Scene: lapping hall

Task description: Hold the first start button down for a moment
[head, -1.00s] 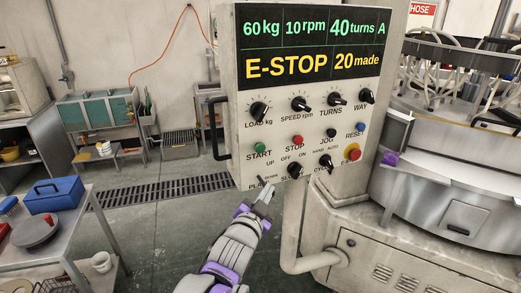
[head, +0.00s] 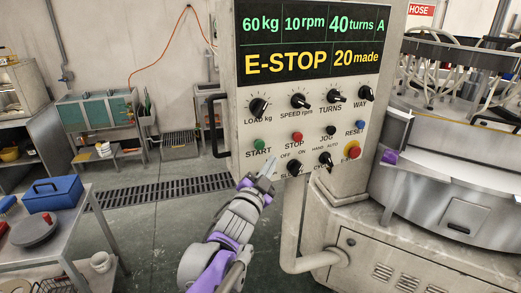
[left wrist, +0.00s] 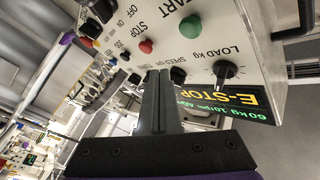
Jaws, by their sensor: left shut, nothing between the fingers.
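The green START button (head: 260,145) sits on the grey control panel (head: 232,130), at the left of its button row. It also shows in the left wrist view (left wrist: 192,25), upside down. My left gripper (head: 269,170) is shut and empty, its tips just below and slightly right of the START button in the head view. In the left wrist view the closed fingers (left wrist: 155,85) point at the panel, with the green button beyond and to their right. I cannot see contact with the button. My right gripper is not in view.
The red STOP button (head: 297,136) is right of START, with several black knobs around. The display (head: 312,42) reads E-STOP and 20 made. The red emergency button (head: 352,152) is at lower right. A black handle (head: 214,125) stands out at the panel's left edge.

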